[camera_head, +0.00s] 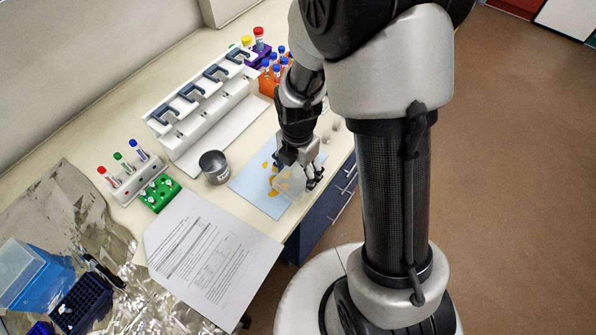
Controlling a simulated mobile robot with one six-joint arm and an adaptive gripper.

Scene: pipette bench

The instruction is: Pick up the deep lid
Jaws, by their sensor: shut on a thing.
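My gripper (300,172) is at the right part of the light blue mat (248,184), near the bench's front edge. It points down and is shut on a clear, see-through, box-like piece that looks like the deep lid (289,185). The lid is on or just above the mat; I cannot tell which. My fingers hide part of its far side. Orange spots (272,192) show on the mat beside and through the lid.
A grey cup (213,167) stands left of the mat. Printed paper (207,255) lies at the front. A white pipette stand (205,110), tube racks (159,193) and crumpled foil (110,235) with blue boxes (38,280) surround it. Drawers (322,218) are below the bench edge.

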